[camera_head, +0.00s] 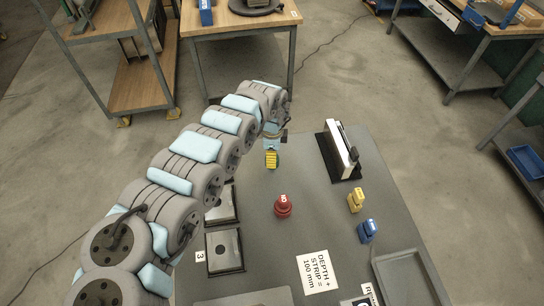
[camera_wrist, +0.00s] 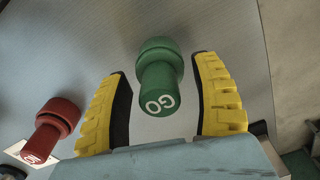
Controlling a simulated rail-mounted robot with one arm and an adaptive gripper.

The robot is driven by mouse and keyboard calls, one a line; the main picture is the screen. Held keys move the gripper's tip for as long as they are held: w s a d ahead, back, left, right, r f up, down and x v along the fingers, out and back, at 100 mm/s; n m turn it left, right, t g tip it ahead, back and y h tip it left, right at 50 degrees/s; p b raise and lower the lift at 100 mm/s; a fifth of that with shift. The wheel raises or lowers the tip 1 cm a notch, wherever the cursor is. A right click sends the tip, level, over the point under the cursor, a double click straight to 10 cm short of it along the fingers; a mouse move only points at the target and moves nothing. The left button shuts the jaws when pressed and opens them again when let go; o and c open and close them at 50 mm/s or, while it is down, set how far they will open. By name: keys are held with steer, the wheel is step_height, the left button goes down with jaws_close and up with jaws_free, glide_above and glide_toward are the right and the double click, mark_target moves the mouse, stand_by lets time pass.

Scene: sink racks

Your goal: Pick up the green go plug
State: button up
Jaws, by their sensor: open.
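The green go plug (camera_wrist: 160,78) stands on the grey table in the wrist view, with "GO" on its near end. My gripper (camera_wrist: 165,85) is open, with its two yellow fingers on either side of the plug and visible gaps between them and it. In the head view my gripper (camera_head: 271,160) is over the far part of the table, and the green plug is mostly hidden by it. A red plug (camera_head: 283,206) stands nearer on the table; it also shows left of my gripper in the wrist view (camera_wrist: 54,132).
A black-and-white upright device (camera_head: 341,152) stands to the right of my gripper. A yellow block (camera_head: 355,200) and a blue block (camera_head: 367,231) lie nearer right. A white sign (camera_head: 318,271), a grey tray (camera_head: 405,278) and dark square fixtures (camera_head: 225,249) take up the near table.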

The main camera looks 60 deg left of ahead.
jaws_close()
